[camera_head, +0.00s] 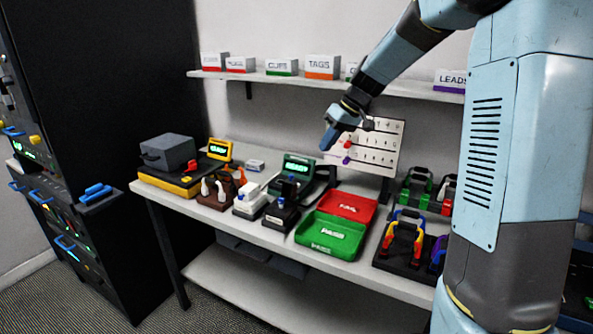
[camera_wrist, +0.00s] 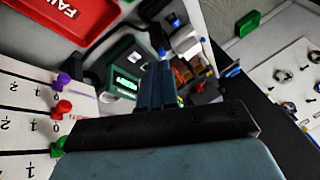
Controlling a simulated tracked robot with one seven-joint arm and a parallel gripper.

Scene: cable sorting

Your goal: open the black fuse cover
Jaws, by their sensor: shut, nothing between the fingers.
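My gripper (camera_head: 331,139) is raised above the back of the bench, in front of the white numbered board. Its blue fingers are together and empty; they also show in the wrist view (camera_wrist: 158,84). I cannot clearly identify the black fuse cover in either view. The tall dark cabinet (camera_head: 110,70) at the left has a black box with a blue handle (camera_head: 95,194) standing out from its front, and several other blue handles. A yellow-and-black tester (camera_head: 180,182) with a grey box on top is at the bench's left end. My gripper is far from both.
The bench holds a green-display unit (camera_head: 297,166), small black and white holders, a green PASS tray (camera_head: 330,236), a red FAIL tray (camera_head: 347,206) and racks of coloured clips at right. The numbered board (camera_wrist: 25,115) has coloured pegs. A shelf with labelled boxes (camera_head: 320,67) runs above.

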